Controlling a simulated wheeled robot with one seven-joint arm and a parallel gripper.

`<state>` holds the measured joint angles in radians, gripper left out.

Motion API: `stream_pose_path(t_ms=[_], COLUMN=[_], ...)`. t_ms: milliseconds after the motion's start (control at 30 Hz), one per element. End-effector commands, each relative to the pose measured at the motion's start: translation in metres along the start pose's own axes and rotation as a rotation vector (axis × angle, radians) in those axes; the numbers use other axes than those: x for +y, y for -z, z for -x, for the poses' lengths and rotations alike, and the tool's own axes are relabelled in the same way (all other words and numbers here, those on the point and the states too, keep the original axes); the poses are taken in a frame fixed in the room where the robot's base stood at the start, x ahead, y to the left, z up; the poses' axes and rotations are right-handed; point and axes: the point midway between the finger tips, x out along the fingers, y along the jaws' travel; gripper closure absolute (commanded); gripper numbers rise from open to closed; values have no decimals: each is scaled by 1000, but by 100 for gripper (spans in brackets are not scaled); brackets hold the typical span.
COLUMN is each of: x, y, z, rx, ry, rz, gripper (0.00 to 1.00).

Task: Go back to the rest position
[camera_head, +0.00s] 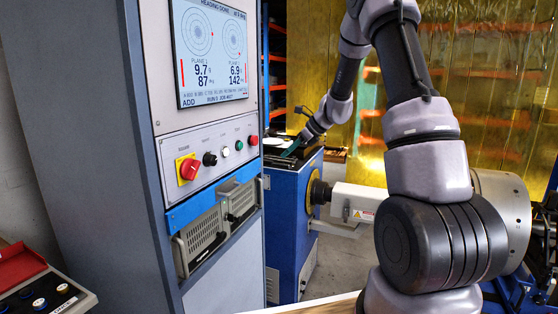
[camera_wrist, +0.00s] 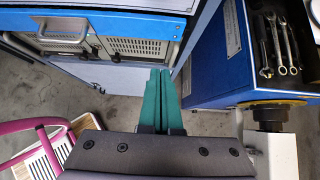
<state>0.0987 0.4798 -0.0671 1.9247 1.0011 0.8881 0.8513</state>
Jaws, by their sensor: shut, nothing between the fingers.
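My gripper shows in the wrist view as two green fingers (camera_wrist: 162,102) pressed side by side, with nothing between them. It points toward the lower part of the grey control cabinet and the floor, apart from both. In the head view my arm reaches away over the blue machine, and the gripper end (camera_head: 292,146) is small there near its top.
The control cabinet (camera_head: 95,130) with a lit screen (camera_head: 212,50) and a red switch (camera_head: 188,168) stands at left. The blue machine (camera_head: 285,215) has wrenches (camera_wrist: 279,45) on top. A box (camera_head: 30,285) with knobs is lower left. A pink tubular frame (camera_wrist: 35,125) stands lower left.

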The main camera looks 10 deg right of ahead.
Motion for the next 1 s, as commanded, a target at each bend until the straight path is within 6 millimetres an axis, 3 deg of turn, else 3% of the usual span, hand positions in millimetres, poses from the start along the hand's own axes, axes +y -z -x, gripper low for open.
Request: stream_pose_path(t_ms=[167, 267, 400, 567, 767, 1000], x=[10, 31, 76, 131, 195, 257], y=[-8, -23, -43, -50, -39, -6], z=[20, 46, 96, 150, 208, 262], rx=[5, 19, 57, 118, 221, 384], ry=[0, -1, 0, 2, 9, 14], rz=[63, 196, 476, 809, 1217, 1666], gripper=[100, 100, 100, 100, 100, 100])
